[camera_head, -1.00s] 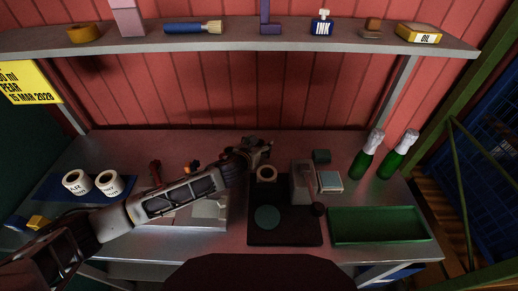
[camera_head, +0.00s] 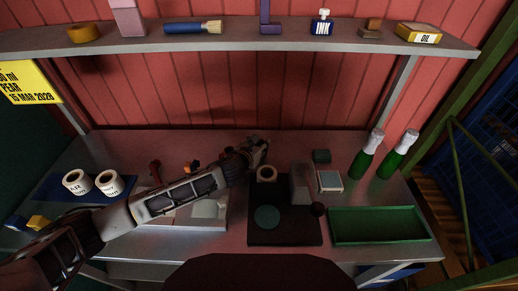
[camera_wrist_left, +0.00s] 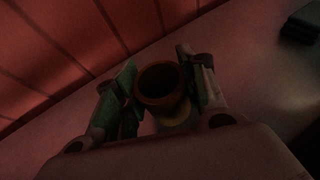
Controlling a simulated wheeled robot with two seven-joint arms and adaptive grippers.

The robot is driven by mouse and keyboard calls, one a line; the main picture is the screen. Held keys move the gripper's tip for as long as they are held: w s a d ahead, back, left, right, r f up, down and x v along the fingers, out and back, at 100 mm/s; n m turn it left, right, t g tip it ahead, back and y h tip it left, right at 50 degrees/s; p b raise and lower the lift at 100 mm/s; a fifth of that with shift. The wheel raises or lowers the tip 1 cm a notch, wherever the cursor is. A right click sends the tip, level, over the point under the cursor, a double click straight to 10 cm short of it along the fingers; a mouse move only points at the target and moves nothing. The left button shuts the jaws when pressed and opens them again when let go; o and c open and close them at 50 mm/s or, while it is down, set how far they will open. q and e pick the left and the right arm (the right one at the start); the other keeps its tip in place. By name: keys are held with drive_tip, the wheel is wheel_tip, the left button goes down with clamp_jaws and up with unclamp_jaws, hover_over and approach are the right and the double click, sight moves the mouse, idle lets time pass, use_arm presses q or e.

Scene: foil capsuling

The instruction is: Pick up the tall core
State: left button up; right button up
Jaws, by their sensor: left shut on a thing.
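My left gripper (camera_head: 262,148) is at the back of the bench, just behind the black base plate. In the left wrist view its two fingers (camera_wrist_left: 160,90) stand on either side of a brown hollow tube (camera_wrist_left: 162,84), which looks like the tall core, and are shut on it. The tube's open top faces the camera, and a yellowish patch (camera_wrist_left: 175,120) shows below it. In the head view the gripper mostly hides this tube. My right gripper is not in view.
A black base plate (camera_head: 284,236) carries a tan ring (camera_head: 267,173), a green disc (camera_head: 267,217) and a grey block (camera_head: 300,185). A green tray (camera_head: 380,238) and green bottles (camera_head: 366,158) are at right. White labelled rolls (camera_head: 109,183) are at left. A shelf (camera_head: 250,40) spans above.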

use_arm(q)
drive_tip(key=shift+r, duration=0.1)
wheel_tip(320, 180, up, 10)
idle(0.9)
idle(0.5)
